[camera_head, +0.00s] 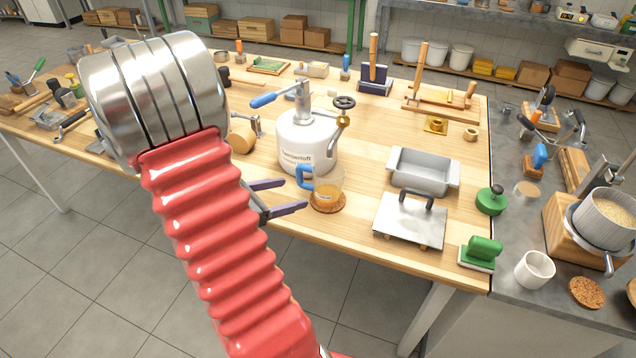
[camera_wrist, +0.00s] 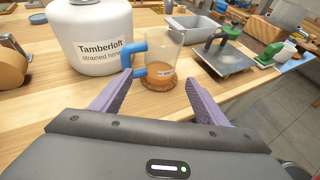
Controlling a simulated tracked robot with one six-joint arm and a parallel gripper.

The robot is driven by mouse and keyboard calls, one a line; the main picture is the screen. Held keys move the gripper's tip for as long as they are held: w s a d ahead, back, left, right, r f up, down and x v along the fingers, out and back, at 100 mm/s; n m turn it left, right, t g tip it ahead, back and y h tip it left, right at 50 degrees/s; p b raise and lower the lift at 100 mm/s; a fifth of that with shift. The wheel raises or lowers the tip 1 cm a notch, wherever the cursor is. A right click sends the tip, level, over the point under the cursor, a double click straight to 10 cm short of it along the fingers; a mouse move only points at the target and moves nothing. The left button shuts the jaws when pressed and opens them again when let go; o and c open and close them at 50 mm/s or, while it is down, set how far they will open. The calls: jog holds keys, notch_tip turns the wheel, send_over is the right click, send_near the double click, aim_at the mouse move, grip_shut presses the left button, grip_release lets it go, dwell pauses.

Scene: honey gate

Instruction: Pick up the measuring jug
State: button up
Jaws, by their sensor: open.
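The measuring jug (camera_head: 328,188) is clear, with a blue handle on its left and amber liquid low inside. My gripper (camera_head: 294,195) is open and empty, with purple fingers pointing toward the jug from the left. In the wrist view my gripper (camera_wrist: 160,80) has one finger on each side of the jug's lower part as seen, with the blue handle near the left fingertip. Whether that finger touches the handle I cannot tell.
A white honey tank (camera_head: 305,140) with a valve stands close behind the jug, left of it in the wrist view. A grey tray (camera_head: 421,172) and a steel plate with a black handle (camera_head: 411,220) lie to the right. Green-handled tools (camera_head: 482,252) are farther right.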

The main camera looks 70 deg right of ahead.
aim_at(322, 188)
jog(key=x, duration=0.8)
jog(key=shift+d+f, duration=0.1)
jog(key=shift+s+d, duration=0.1)
jog(key=shift+d, duration=0.05)
jog(key=shift+f, duration=0.1)
jog(key=shift+x, duration=2.6)
jog(key=shift+f, duration=0.15)
jog(key=c, duration=1)
